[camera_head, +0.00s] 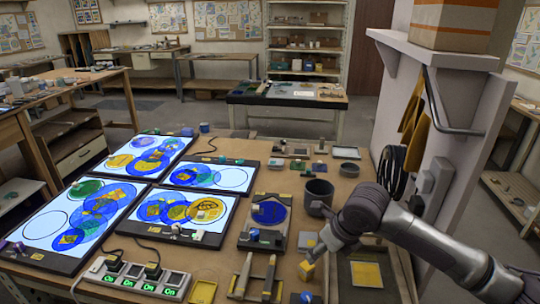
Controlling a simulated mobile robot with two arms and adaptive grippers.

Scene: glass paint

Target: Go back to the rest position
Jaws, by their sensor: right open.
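My right arm reaches in from the right edge, over the right part of the workbench (205,262). My right gripper (310,256) is small in the picture and points down near the bench's front, just above or beside a small yellow block (305,271). Its jaws are open; whether they touch the block cannot be told. My left gripper is not in view.
Lit panels with coloured glass discs (60,222) fill the bench's left. A wall with a shelf (432,52) rises at right.

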